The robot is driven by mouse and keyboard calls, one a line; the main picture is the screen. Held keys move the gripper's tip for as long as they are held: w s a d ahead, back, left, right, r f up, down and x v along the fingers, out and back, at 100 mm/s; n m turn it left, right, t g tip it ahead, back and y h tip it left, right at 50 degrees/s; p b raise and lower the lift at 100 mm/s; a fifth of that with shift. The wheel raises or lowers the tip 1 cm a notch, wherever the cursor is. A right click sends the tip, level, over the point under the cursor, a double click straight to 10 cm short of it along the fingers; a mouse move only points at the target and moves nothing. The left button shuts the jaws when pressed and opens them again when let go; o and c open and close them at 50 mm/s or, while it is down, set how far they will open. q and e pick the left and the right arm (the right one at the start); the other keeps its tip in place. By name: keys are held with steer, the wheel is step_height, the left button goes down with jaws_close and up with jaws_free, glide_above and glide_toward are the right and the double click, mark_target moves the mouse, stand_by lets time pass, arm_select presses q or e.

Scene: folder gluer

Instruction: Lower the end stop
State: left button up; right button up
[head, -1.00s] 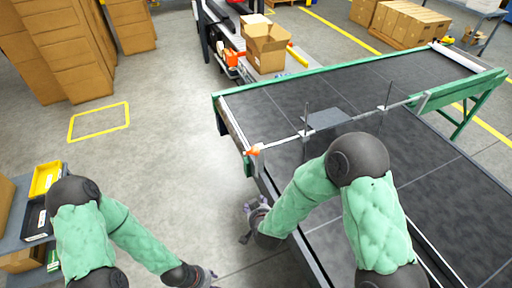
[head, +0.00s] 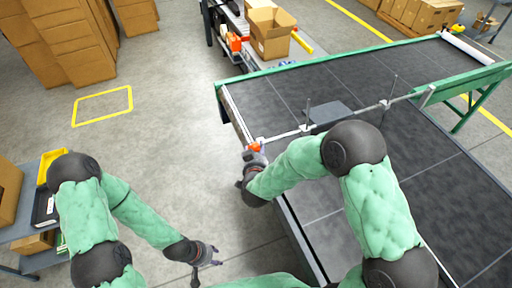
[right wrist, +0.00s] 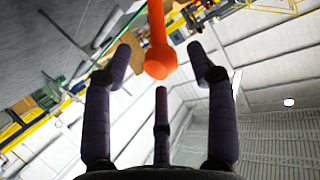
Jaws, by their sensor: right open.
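The end stop is a pale cross bar (head: 350,116) with thin upright rods and a grey plate (head: 328,112), set over the dark conveyor belt. An orange handle (head: 253,147) sits at its left end by the belt's edge. My right gripper (head: 250,162) is just below that handle, partly hidden by its own wrist. In the right wrist view the orange handle (right wrist: 157,60) stands between the spread fingers of my right gripper (right wrist: 160,62), with gaps on both sides. My left gripper (head: 208,264) is low over the floor, empty, its fingers apart.
The green-framed conveyor (head: 340,65) fills the right side. An open carton (head: 270,32) stands on a bench behind it. Stacked cartons (head: 65,45) are at the far left. A side table with a yellow bin (head: 50,166) is at the left. The floor between is clear.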

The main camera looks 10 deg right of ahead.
steer(key=shift+x, duration=1.55)
jaws_close()
